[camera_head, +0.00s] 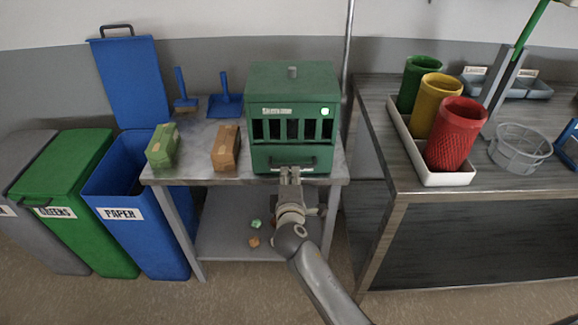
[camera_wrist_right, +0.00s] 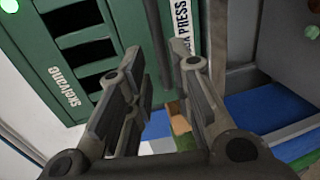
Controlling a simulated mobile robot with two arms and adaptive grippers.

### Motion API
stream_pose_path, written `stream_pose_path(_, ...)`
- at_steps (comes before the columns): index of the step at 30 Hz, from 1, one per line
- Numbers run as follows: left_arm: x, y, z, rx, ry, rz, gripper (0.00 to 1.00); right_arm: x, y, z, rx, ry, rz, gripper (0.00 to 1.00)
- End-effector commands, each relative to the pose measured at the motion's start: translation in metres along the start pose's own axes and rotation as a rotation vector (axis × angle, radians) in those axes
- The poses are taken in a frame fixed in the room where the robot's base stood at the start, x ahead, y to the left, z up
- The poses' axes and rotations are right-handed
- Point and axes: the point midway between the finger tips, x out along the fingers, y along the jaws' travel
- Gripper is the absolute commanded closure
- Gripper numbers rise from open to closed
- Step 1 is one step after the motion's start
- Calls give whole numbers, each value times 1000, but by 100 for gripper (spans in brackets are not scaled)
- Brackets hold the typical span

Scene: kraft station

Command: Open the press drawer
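The green press (camera_head: 292,115) stands on the metal table with a row of dark slots in its front. Its drawer (camera_head: 268,161) is at the bottom front and looks closed, with a dark handle bar across it. My right gripper (camera_head: 290,172) is right in front of the drawer, at the handle. In the right wrist view the two fingers (camera_wrist_right: 156,52) are apart, with the dark handle bar (camera_wrist_right: 157,35) between or just beyond their tips. I cannot tell whether they touch it. The drawer's press label (camera_wrist_right: 182,30) shows beside the right finger. My left gripper is not in view.
Left of the press, a green box (camera_head: 161,148) and a brown box (camera_head: 226,148) lie on the table (camera_head: 200,135). Blue, green and grey bins stand further left. At right, a dark workbench (camera_head: 400,165) holds a white tray (camera_head: 445,180) of colored cups.

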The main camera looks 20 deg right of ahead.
Motion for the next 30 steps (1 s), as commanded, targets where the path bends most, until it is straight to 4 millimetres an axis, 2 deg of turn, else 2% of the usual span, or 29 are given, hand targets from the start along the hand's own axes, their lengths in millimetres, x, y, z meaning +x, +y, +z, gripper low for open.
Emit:
stream_pose_path(1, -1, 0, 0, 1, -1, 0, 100, 11, 1, 0, -1, -1, 1, 79)
stream_pose_path(6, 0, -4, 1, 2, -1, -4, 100, 39, 0, 0, 0, 0, 0, 79)
stream_pose_path(12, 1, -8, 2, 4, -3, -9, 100, 60, 0, 0, 1, 0, 0, 79)
stream_pose_path(25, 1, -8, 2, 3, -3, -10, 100, 68, -1, 0, 2, 1, -1, 79)
stream_pose_path(30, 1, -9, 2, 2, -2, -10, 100, 67, -1, 0, 2, 1, -1, 100)
